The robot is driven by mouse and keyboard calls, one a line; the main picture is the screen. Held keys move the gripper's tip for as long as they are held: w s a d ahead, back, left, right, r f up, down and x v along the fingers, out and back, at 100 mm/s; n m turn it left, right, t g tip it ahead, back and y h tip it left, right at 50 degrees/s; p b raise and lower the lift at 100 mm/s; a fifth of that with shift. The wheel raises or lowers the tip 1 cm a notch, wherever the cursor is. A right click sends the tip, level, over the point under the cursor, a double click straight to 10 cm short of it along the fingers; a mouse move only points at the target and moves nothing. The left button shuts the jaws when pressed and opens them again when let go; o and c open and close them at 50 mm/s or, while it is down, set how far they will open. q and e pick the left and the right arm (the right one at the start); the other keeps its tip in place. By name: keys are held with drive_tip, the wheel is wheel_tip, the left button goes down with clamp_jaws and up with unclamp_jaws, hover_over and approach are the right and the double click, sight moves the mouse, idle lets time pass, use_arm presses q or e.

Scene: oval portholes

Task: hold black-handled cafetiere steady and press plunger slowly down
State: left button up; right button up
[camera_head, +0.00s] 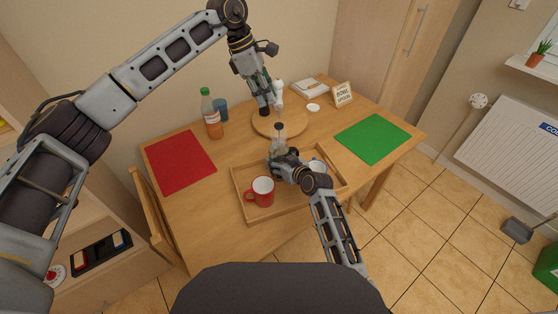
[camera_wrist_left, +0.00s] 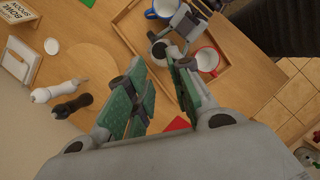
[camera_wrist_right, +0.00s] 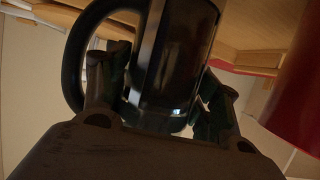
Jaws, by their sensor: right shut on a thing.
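The cafetiere (camera_head: 279,143) stands upright at the back of the wooden tray, with its dark plunger knob (camera_head: 279,126) on top. My right gripper (camera_head: 281,158) is shut on it. In the right wrist view the dark glass body (camera_wrist_right: 172,70) is between the fingers (camera_wrist_right: 165,95), and the black handle (camera_wrist_right: 73,60) loops on the left. My left gripper (camera_head: 267,86) is high above the table, behind the cafetiere in the head view. In the left wrist view its fingers (camera_wrist_left: 160,75) are open and empty, with the cafetiere (camera_wrist_left: 157,47) below, beyond the tips.
The tray (camera_head: 240,193) also holds a red mug (camera_head: 262,191) and a blue-rimmed mug (camera_head: 317,167). Red and green mats lie at the sides.

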sight(278, 125)
use_arm(q)
drive_tip(key=shift+s+d+f, duration=0.2)
drive_tip(key=shift+s+d, duration=0.25)
drive_tip(key=shift+d, duration=0.05)
clamp_jaws()
drive_tip(key=shift+w+d+r+m+t+y, duration=0.1)
drive_tip(key=shift+d+m+t+y, duration=0.45)
drive_tip(key=shift+m, duration=3.2)
drive_tip(key=shift+w+d+r+m+t+y, duration=0.1)
drive_tip(key=shift+d+m+t+y, duration=0.5)
drive_tip(key=shift+m, duration=3.2)
drive_tip(key=shift+w+d+r+m+t+h, duration=0.15)
drive_tip(key=shift+m+t, duration=0.8)
drive_tip(key=shift+m, duration=2.8)
drive_tip(key=shift+s+f, duration=0.1)
drive_tip(key=shift+f, duration=0.1)
drive_tip(key=shift+f, duration=3.25)
